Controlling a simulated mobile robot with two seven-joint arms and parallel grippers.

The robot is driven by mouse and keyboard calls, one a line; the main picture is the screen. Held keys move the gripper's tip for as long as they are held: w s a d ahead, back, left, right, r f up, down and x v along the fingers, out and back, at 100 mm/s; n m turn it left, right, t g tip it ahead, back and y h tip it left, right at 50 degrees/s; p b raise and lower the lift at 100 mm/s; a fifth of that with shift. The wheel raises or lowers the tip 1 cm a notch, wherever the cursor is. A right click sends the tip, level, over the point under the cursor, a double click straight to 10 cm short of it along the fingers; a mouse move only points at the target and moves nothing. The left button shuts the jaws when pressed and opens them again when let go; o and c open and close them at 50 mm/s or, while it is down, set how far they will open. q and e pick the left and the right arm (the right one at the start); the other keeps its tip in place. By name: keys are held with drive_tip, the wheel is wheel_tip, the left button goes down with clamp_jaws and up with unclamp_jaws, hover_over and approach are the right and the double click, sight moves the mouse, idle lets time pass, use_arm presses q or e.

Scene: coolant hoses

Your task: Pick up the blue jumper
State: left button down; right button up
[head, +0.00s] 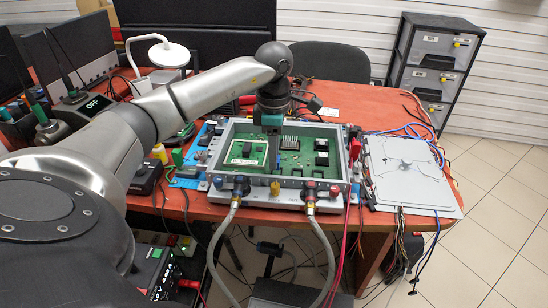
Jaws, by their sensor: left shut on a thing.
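My left arm reaches in from the left over the bench, and my left gripper (272,142) points down into an open grey case (212,172) with green circuit boards inside. Its fingers are low over the boards, between a small raised green board (246,152) and a dark heatsink (290,141). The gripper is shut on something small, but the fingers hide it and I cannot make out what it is. I cannot pick out the blue jumper for certain. My right gripper is not in view.
Two grey hoses (215,245) (325,255) with metal fittings run from the case front down past the bench edge. A grey panel (398,172) lies right of the case, with loose wires around it. A soldering station (88,104) stands left. A drawer cabinet (434,65) stands behind right.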

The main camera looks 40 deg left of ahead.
use_arm(q)
wheel_tip(320, 180, up, 17)
drive_tip(key=p, duration=0.6)
drive_tip(key=shift+r, duration=0.15)
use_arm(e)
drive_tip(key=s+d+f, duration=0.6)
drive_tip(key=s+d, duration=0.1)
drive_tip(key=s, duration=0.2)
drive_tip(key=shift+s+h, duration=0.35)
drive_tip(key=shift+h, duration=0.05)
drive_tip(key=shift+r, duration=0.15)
use_arm(q)
drive_tip(key=shift+p, duration=0.5)
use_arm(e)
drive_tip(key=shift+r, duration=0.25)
